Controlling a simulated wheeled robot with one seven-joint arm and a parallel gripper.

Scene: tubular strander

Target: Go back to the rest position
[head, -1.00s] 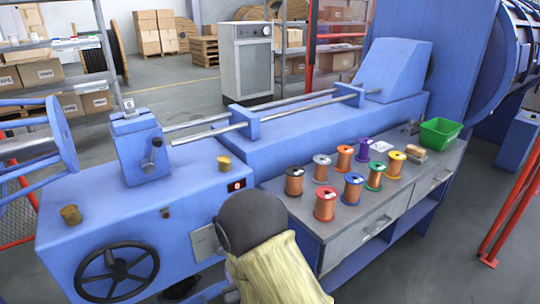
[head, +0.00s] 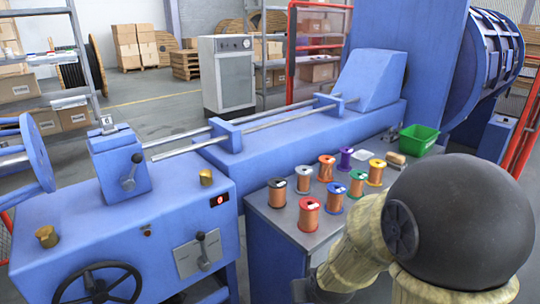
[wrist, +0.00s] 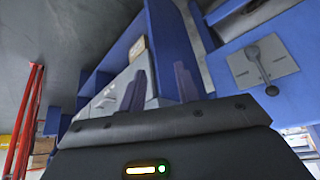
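My gripper (wrist: 160,84) shows in the wrist view with two dark fingers standing apart and nothing between them. Behind the fingers are the grey drawer fronts (wrist: 112,92) and blue frame of the bench, seen at a steep tilt. In the head view my arm fills the lower right, in front of the right part of the bench. I cannot make out the gripper's fingers in the head view.
Several wire spools (head: 308,213) stand on the bench (head: 282,226), with a green bin (head: 416,140) at its back. The blue strander (head: 110,218) has a lever panel (head: 199,254) and handwheel (head: 98,286). Red posts (wrist: 24,125) stand left in the wrist view.

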